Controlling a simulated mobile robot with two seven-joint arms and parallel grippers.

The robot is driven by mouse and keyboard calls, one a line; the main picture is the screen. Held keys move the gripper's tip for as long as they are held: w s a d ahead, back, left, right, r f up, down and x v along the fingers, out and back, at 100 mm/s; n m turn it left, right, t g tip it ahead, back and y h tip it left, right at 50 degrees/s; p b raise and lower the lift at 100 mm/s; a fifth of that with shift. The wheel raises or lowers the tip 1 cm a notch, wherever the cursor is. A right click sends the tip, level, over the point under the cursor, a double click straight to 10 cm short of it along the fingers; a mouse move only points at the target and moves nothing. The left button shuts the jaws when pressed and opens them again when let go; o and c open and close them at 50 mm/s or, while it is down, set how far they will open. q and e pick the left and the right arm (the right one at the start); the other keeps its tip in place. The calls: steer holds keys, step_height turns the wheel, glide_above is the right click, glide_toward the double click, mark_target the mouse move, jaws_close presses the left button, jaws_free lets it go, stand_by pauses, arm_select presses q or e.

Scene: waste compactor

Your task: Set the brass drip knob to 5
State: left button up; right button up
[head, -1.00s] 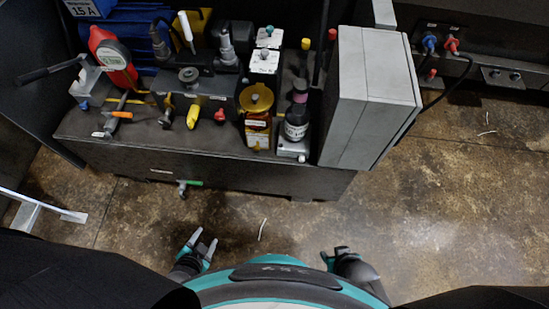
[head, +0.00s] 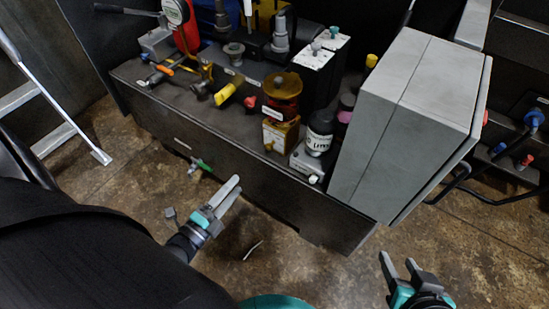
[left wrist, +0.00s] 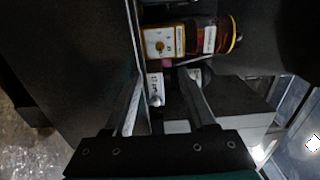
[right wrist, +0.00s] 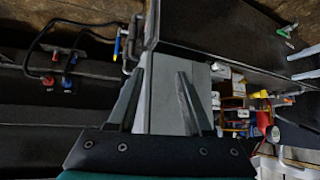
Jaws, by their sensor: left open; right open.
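The amber oiler (head: 282,92) stands near the bench's front edge, with a yellow block carrying a pale marked plate (head: 277,134) below it. In the left wrist view the amber body (left wrist: 208,36) and the marked plate (left wrist: 160,42) lie sideways beyond the fingertips. I cannot make out the brass knob or its setting for certain. My left gripper (head: 233,192) is open and empty in front of the bench, left of the oiler and apart from it. My right gripper (head: 398,263) is open and empty, low at the right, in front of the grey cabinet.
A green-handled valve (head: 201,164) sticks out from the bench front.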

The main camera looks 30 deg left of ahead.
arm_select(q)
steer(key=b, duration=0.3)
glide_toward(268, 148)
steer(key=w, duration=0.7)
steer(key=shift+d+f+b, duration=0.15)
steer(key=shift+b, duration=0.15)
steer(key=shift+w+d+b, duration=0.1)
steer(key=shift+w+b, duration=0.2)
steer(key=shift+w, duration=0.7)
arm_select(e)
steer(key=a+r+t+y, duration=0.3)
steer(key=a+t, duration=0.3)
steer(key=t, duration=0.1)
steer(key=shift+w+a+r+m+t+y, duration=0.25)
steer(key=shift+a+m+t+y, duration=0.05)
steer(key=shift+m+y, duration=0.1)
arm_select(q)
jaws_close()
